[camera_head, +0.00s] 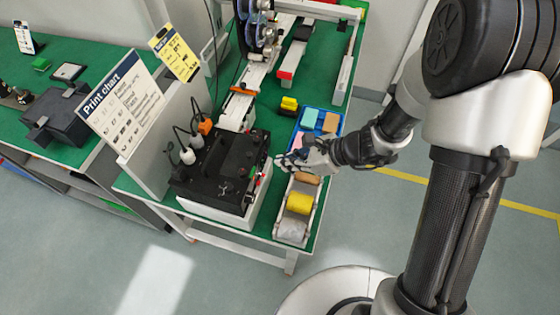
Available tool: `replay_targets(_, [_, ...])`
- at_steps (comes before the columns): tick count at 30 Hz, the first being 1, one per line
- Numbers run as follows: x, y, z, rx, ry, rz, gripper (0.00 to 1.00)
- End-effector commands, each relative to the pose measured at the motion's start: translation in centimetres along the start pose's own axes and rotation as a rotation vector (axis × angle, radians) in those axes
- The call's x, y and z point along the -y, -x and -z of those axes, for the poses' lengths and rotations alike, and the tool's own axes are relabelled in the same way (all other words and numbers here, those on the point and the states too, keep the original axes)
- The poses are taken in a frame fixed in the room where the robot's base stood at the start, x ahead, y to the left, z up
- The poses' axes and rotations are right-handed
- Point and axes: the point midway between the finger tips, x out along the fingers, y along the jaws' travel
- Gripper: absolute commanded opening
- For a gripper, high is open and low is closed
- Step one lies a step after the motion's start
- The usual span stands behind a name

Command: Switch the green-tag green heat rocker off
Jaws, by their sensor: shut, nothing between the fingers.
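A black control box (208,182) stands on a white block at the near end of the green table. Small coloured parts, some of them red, show along its right edge. They are too small for me to tell a green heat rocker or a green tag among them. My gripper (280,163) is shut and empty, reaching in from the right. Its tips are just right of the box's right edge in the picture and may cover part of it. I cannot tell whether they touch anything.
A tray with a yellow roll (299,203) stands right of the box. A blue tray (339,124) with coloured blocks lies behind my gripper. Cables and bottles with an orange cap (205,126) stand at the box's back left. A print chart (122,100) rises left of the box.

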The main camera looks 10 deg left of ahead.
Motion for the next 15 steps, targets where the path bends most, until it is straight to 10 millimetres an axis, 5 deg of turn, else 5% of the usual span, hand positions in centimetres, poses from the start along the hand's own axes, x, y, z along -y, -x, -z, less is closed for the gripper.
replay_targets(6, [0.2, 5.5, -1.3, 0.000, 0.000, 0.005, 0.00])
replay_targets(15, [0.1, 9.5, -2.1, 0.000, 0.000, 0.002, 0.00])
